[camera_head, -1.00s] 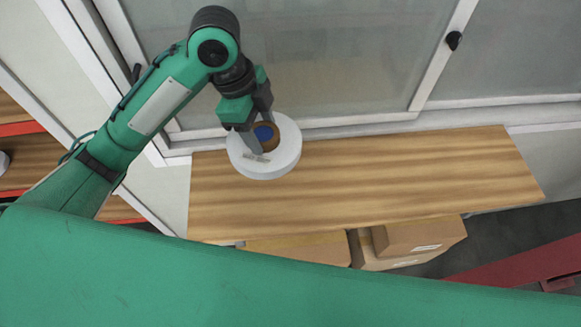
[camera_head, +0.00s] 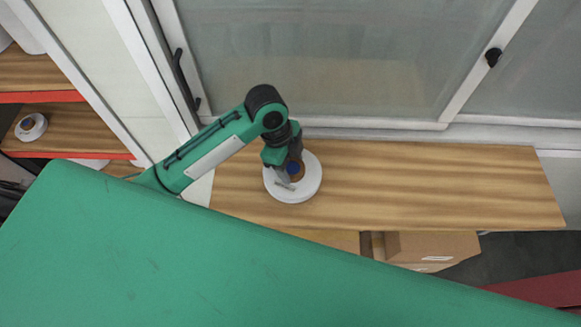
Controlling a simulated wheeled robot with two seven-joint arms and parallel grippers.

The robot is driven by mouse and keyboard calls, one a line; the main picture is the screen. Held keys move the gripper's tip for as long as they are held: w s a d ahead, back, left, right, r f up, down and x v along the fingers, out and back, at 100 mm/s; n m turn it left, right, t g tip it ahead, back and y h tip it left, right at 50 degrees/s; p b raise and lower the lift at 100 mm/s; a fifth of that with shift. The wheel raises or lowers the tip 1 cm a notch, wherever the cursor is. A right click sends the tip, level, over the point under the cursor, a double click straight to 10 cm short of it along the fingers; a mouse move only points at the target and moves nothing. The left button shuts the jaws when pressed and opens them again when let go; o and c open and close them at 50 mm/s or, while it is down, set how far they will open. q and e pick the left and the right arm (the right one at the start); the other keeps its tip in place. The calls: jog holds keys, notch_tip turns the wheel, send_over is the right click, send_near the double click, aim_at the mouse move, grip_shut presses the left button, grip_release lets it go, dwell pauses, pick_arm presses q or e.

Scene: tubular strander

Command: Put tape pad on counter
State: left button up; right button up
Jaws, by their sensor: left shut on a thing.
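The tape pad is a white round roll (camera_head: 308,186) with a brown and blue core, in the head view left of centre. My left gripper (camera_head: 289,180) is shut on the tape pad at its core. The pad is over the left part of the wooden counter (camera_head: 430,185); I cannot tell whether it touches the surface. The gripper hides part of the pad's core. My right gripper is not in view.
Behind the counter is a glass-paned partition (camera_head: 330,55) with white frames. Cardboard boxes (camera_head: 430,247) sit below the counter's front edge. A shelf (camera_head: 75,128) at the left holds another white roll (camera_head: 31,127). The counter's middle and right are clear.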

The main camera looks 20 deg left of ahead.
aim_at(291, 171)
pick_arm(q)
notch_tip(291, 171, down, 3)
jog(key=shift+r+p, duration=0.15)
jog(key=shift+p, duration=0.25)
jog(key=shift+f, duration=0.45)
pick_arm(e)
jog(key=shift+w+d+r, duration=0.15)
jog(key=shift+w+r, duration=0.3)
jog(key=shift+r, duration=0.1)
pick_arm(q)
jog(key=shift+f, duration=0.1)
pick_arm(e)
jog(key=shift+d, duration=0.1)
pick_arm(q)
jog(key=o, duration=1.1)
jog(key=shift+o, duration=0.2)
